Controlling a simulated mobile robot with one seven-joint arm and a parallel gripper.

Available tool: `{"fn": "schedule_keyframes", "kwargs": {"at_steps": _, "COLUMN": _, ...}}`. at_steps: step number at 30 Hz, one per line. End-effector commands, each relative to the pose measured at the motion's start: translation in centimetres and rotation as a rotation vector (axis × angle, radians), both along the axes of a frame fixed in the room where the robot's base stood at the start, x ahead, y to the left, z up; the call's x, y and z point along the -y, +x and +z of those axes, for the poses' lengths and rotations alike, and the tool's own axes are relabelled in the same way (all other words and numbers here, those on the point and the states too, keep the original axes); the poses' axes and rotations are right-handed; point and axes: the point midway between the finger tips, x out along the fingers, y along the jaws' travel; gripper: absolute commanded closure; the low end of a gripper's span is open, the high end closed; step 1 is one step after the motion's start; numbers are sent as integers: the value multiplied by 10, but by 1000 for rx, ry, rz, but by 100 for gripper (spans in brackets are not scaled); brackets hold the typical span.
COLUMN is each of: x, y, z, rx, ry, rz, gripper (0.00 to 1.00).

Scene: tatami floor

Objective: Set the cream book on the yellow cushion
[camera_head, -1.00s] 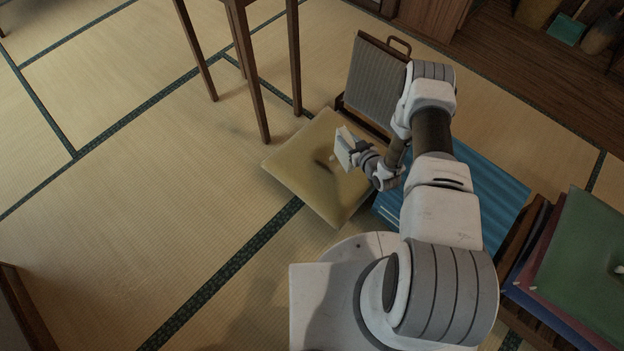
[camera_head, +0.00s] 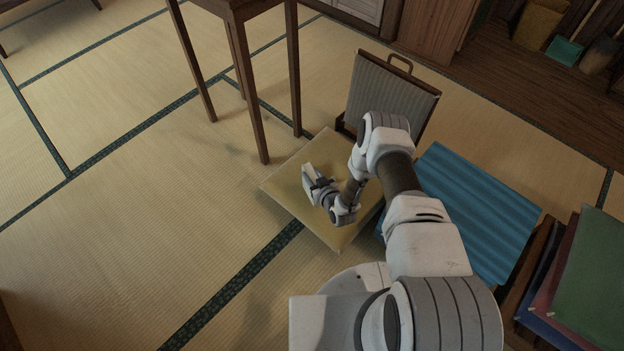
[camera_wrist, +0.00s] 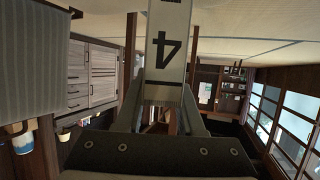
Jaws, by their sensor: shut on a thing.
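The cream book (camera_head: 308,178) is held in my gripper (camera_head: 316,184), over the yellow cushion (camera_head: 327,236) in the head view. The cushion lies flat on the tatami. The book looks tilted on edge and very near the cushion; whether it touches cannot be told. In the wrist view, the book (camera_wrist: 167,40) stands between the fingers of my gripper (camera_wrist: 165,100), its pale face showing a dark 4. The cushion's right part is hidden behind my arm.
A wooden table (camera_head: 232,8) stands behind the cushion. A grey ribbed panel with a handle (camera_head: 388,92) is behind right. A blue striped cushion (camera_head: 478,215) lies right, and a stack with a green cushion (camera_head: 596,270) is further right. The tatami at left is clear.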

Motion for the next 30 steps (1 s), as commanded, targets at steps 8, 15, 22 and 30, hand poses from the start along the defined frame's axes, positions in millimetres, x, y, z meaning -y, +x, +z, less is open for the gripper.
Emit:
{"fn": "schedule_keyframes", "kwargs": {"at_steps": 8, "x": 0, "y": 1, "z": -13, "rx": 3, "ry": 0, "rz": 0, "gripper": 100}}
{"fn": "schedule_keyframes", "kwargs": {"at_steps": 15, "x": 0, "y": 0, "z": -17, "rx": 1, "ry": 0, "rz": 0, "gripper": 57}}
{"fn": "schedule_keyframes", "kwargs": {"at_steps": 22, "x": 0, "y": 0, "z": -17, "rx": 1, "ry": 0, "rz": 0, "gripper": 33}}
{"fn": "schedule_keyframes", "kwargs": {"at_steps": 30, "x": 0, "y": 1, "z": -14, "rx": 2, "ry": 1, "rz": 0, "gripper": 33}}
